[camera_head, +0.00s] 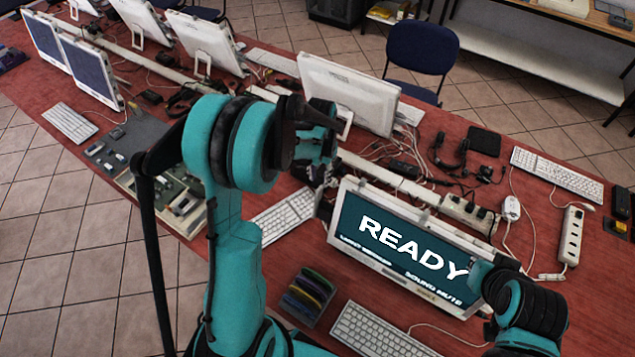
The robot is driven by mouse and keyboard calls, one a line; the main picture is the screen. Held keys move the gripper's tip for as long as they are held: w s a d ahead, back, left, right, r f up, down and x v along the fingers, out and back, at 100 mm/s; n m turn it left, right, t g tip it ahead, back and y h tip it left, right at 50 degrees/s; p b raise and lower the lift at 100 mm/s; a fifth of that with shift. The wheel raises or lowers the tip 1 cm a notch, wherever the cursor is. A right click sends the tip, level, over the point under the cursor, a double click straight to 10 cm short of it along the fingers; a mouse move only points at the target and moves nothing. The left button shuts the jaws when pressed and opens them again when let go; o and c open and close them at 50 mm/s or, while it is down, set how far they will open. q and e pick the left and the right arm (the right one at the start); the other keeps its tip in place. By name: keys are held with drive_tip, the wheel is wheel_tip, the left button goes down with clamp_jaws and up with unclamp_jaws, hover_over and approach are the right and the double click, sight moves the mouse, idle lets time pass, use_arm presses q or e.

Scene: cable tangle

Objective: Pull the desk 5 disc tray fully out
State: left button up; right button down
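A white all-in-one computer (400,243) stands on the red desk with a teal screen reading "READY" and smaller text, partly legible as "SOUND MUTE". I cannot tell whether it is desk 5, and I see no disc tray clearly. My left gripper (321,186) is dark and close to the screen's upper left edge. My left arm hides part of it, and I cannot tell whether it touches the computer or is open. My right arm's teal and black links cover the screen's lower right corner. The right gripper itself does not show.
A white keyboard (378,332) and a holder of coloured items (308,296) lie in front of the screen. A power strip (571,238) and loose cables are at right. Another white monitor (348,92) stands behind. An open case with circuit boards (180,200) is at left.

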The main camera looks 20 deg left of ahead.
sight(319, 187)
use_arm(q)
wheel_tip(319, 187, down, 6)
drive_tip(key=shift+f+b, duration=0.2)
drive_tip(key=shift+b, duration=0.15)
clamp_jaws()
